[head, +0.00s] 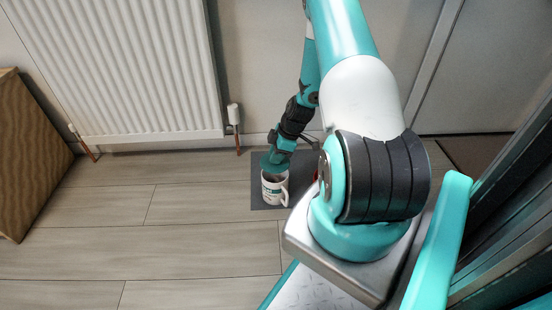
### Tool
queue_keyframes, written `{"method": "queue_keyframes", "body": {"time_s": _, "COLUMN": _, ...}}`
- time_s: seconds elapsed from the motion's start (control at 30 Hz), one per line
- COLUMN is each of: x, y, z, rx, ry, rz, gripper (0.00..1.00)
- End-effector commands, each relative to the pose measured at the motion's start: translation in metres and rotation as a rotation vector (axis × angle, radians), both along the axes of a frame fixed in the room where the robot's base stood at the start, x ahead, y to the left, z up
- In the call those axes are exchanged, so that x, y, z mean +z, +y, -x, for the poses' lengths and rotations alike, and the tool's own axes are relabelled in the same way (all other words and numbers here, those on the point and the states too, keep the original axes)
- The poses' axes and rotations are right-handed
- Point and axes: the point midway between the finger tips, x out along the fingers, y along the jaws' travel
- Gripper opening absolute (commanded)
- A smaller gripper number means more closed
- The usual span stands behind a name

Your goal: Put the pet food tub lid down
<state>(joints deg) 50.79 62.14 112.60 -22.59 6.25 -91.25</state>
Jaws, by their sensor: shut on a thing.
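The pet food tub (273,190) is a white container with dark lettering and a handle on its right side. It stands upright on a dark grey mat (262,205) on the floor. A green lid (268,164) shows at the tub's top, just over its rim. My gripper (274,160) reaches down from above and is shut on the lid. The dark inside of the tub shows below the lid, so the lid stands at least partly open. The fingertips are small here, and their exact hold is hard to see.
A white radiator (120,70) with copper pipes is on the wall behind. A brown wooden panel (30,155) stands at the left. A red object (316,176) is mostly hidden behind my arm. The plank floor (160,230) left of the mat is clear.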

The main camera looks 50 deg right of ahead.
Motion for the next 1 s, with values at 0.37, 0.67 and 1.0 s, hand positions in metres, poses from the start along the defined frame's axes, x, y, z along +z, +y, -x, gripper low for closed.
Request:
{"method": "queue_keyframes", "body": {"time_s": 0.37, "x": 0.116, "y": 0.000, "z": 0.000, "rx": -0.001, "ry": -0.001, "rz": 0.001, "gripper": 0.01}}
{"method": "queue_keyframes", "body": {"time_s": 0.67, "x": 0.148, "y": 0.000, "z": 0.000, "rx": 0.001, "ry": -0.001, "rz": 0.001, "gripper": 0.01}}
{"method": "queue_keyframes", "body": {"time_s": 1.0, "x": 0.108, "y": 0.070, "z": -0.043, "rx": 0.373, "ry": 0.007, "rz": 0.006, "gripper": 0.01}}
